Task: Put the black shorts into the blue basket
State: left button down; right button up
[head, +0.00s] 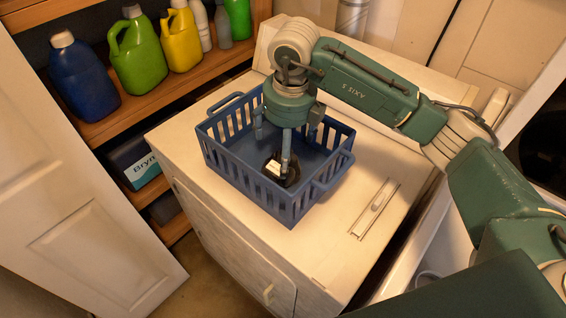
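The blue basket (243,184) has slatted walls and stands upright on top of a pale cabinet. My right gripper (284,150) reaches down into it from above, and its visible fingers are spread apart. A small dark thing with a pale patch (275,168) shows inside the basket by the tip of the nearest finger. I cannot tell whether it is the black shorts or whether it touches the finger. No other black cloth is clearly visible. My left gripper is out of view.
The cabinet top (350,262) is free in front of the basket, with a small pale fixture (375,208) to its right. Shelves at left hold a blue bottle (83,78), a green jug (138,55) and a yellow jug (181,40). A white door (75,200) stands at left.

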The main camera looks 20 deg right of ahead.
jog(key=shift+s+r+b, duration=0.15)
jog(key=shift+r+b, duration=0.1)
jog(key=shift+r, duration=0.9)
jog(key=shift+s+r+b, duration=0.15)
jog(key=shift+r+b, duration=0.05)
jog(key=shift+r, duration=0.95)
